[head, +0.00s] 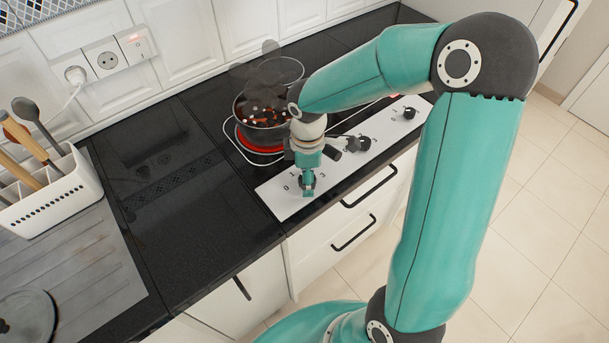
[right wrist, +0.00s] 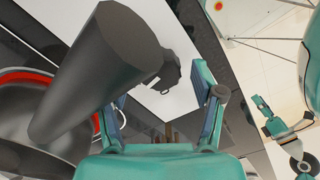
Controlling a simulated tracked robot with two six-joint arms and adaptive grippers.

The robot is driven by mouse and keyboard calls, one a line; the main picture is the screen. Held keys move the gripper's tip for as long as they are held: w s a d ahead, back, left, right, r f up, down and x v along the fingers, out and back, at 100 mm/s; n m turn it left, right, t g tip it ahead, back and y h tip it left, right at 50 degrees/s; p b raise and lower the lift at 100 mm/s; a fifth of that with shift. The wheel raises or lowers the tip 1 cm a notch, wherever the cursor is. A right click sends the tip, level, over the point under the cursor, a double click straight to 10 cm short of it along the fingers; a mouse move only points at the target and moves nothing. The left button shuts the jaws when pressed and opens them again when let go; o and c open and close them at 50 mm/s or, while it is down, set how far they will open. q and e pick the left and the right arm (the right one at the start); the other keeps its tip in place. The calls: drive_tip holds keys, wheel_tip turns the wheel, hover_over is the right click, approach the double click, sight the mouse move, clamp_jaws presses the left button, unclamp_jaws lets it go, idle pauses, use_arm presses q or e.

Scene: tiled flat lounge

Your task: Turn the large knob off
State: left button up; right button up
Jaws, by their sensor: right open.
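My right gripper (head: 307,186) is open above the left end of the white control panel (head: 283,203), over a dark knob there that it mostly hides. In the right wrist view its two fingers (right wrist: 163,112) are apart, and a dark knob (right wrist: 166,76) shows ahead, between and beyond them. The knob is partly covered by a thick dark grey cylinder, perhaps the pot's handle (right wrist: 95,75). I cannot see contact with the knob. Two other knobs, a middle one (head: 359,143) and a right one (head: 409,113), sit farther along the panel. A teal gripper-like part, probably my left gripper (right wrist: 273,117), shows at right.
A pot (head: 262,112) with food stands on a red glowing burner (head: 259,148), with dark smoke above. A white utensil holder (head: 62,196) and a lid (head: 27,318) are at left. The black counter (head: 185,200) between is clear. White drawers with dark handles (head: 352,233) lie below.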

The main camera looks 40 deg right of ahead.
drive_tip(key=c, duration=1.1)
drive_tip(key=shift+a, duration=0.1)
drive_tip(key=shift+c, duration=0.2)
drive_tip(key=shift+n, duration=0.4)
drive_tip(key=n+p, duration=0.1)
drive_tip(key=n, duration=0.2)
drive_tip(key=shift+r+n, duration=0.15)
drive_tip(key=shift+n, duration=0.15)
drive_tip(key=n+p, duration=0.1)
drive_tip(key=n, duration=0.1)
drive_tip(key=n+p, duration=0.1)
drive_tip(key=n, duration=0.2)
drive_tip(key=shift+w+d, duration=0.1)
drive_tip(key=shift+d, duration=0.1)
drive_tip(key=shift+n, duration=0.4)
